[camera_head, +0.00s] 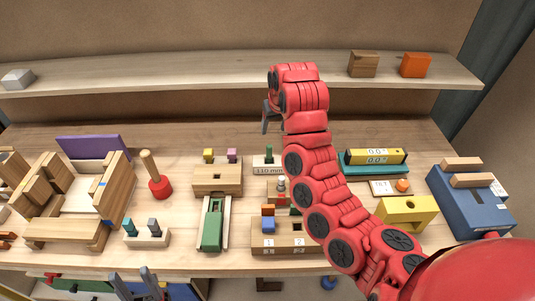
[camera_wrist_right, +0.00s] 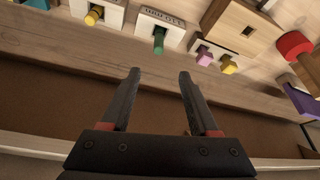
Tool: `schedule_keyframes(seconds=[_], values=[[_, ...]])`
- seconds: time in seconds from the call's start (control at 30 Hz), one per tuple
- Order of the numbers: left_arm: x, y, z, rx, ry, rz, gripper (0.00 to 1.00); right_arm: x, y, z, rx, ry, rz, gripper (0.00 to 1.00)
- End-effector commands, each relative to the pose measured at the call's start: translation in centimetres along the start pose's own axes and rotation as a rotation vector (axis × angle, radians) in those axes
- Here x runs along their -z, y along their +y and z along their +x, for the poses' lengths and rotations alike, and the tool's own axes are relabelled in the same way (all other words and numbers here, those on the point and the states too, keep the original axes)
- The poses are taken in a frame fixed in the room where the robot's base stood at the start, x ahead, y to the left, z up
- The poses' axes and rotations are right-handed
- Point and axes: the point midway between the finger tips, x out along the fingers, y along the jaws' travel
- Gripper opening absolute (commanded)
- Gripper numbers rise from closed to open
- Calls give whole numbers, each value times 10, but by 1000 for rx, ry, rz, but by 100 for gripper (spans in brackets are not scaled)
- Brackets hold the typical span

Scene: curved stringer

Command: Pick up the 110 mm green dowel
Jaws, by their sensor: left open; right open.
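The green dowel (camera_head: 269,150) stands upright in a pale block (camera_head: 267,170) labelled 110 mm, at the middle back of the bench. In the right wrist view the green dowel (camera_wrist_right: 158,42) shows just beyond the fingertips, roughly in line with the gap between them. My right gripper (camera_head: 266,118) is above and behind the block in the head view. The right wrist view shows its jaws (camera_wrist_right: 160,73) open and empty, apart from the dowel. My left gripper (camera_head: 134,276) is open and empty at the bench's front edge, lower left.
A block with yellow and pink pegs (camera_head: 220,156) stands left of the dowel's block. A teal-and-yellow level (camera_head: 375,160) lies to the right. A wooden shelf (camera_head: 200,75) runs across the back. A wooden slotted box (camera_head: 218,178) and a red-based peg (camera_head: 159,185) stand nearby.

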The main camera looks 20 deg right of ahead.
Motion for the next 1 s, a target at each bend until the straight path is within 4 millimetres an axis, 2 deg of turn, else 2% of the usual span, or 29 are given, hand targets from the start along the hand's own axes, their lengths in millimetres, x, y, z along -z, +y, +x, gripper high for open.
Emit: schedule_keyframes(seconds=[0.1,0.53,0.6,0.73,1.0], values=[[-1,0,-5,0,0,0,50,0,-1,16,-1,3,-1,62],[-5,1,-27,0,0,0,50,-1,-1,62,-4,3,-3,62],[-2,1,-13,0,0,0,50,0,0,73,-2,-5,-1,62],[-1,0,-6,0,0,0,50,0,0,94,-2,-4,-1,62],[0,0,1,0,0,0,50,0,1,110,-1,-2,-1,62]])
